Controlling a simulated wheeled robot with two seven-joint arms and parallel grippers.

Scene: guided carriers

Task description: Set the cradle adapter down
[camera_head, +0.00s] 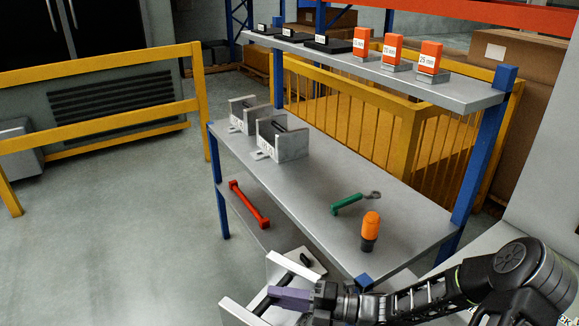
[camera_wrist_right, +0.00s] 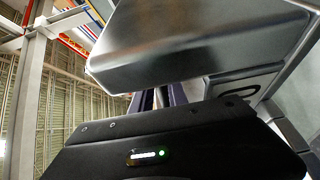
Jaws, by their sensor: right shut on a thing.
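The cradle adapter (camera_head: 283,267) is a light grey bracket with upright end plates and a dark bar between them. It is low in the head view, just off the near end of the grey bench. My right gripper (camera_head: 278,297) is shut on it at the dark bar. In the right wrist view, a large grey metal body (camera_wrist_right: 200,45), apparently the adapter, fills the top in front of my purple fingers (camera_wrist_right: 178,96). Whether anything supports it from below is hidden. My left gripper is not in view.
Two similar cradles (camera_head: 283,146) (camera_head: 240,118) stand at the bench's (camera_head: 320,165) far end. A green-handled tool (camera_head: 348,203) and an orange-and-black tool (camera_head: 370,230) lie nearer. A red bar (camera_head: 248,204) is on the lower left. An upper shelf (camera_head: 460,94) holds orange blocks. Mid-bench is clear.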

